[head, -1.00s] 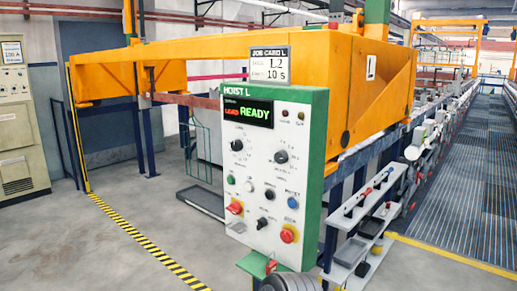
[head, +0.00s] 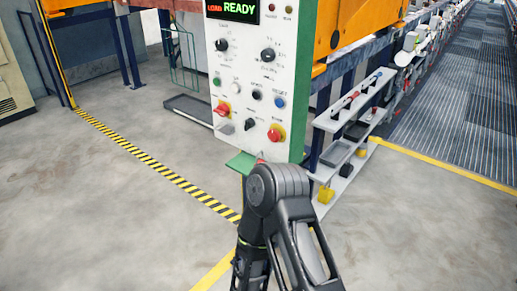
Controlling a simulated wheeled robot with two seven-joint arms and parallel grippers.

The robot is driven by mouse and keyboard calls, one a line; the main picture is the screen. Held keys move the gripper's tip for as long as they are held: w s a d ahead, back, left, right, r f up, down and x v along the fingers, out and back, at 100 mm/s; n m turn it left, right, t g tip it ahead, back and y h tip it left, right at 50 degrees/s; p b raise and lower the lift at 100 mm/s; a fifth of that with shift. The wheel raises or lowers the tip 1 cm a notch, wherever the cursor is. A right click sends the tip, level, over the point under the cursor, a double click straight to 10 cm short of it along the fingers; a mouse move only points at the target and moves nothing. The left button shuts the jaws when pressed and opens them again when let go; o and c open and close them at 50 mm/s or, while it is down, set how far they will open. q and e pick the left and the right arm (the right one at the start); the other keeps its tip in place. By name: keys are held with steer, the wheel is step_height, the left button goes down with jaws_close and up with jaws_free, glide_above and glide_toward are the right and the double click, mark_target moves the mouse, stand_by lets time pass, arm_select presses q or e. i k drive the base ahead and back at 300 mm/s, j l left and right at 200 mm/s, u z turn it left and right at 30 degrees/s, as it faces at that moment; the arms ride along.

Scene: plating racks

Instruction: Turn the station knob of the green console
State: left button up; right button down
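The green console (head: 305,128) stands upright in the upper middle of the head view, with a white front panel and green edges. Its top is cut off by the frame. Two black rotary knobs sit on the upper panel: a left one (head: 222,45) and a larger-scaled right one (head: 268,55). Their labels are too small to read, so I cannot tell which is the station knob. The display (head: 232,10) reads LOAD READY. One dark arm of mine is bent below the console, apart from the knobs. Neither gripper's fingers are visible.
Lower on the panel are small buttons, a red switch (head: 222,109), a black selector (head: 250,124) and a red push button (head: 275,134). A green ledge (head: 240,163) juts out below. A white shelf rack (head: 345,125) stands close right. Floor to the left is clear.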

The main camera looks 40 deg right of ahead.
mark_target(221, 44)
steer(key=i+l+z, duration=0.75)
steer(key=i+z, duration=0.35)
steer(key=i+l, duration=0.05)
steer(key=i, duration=0.05)
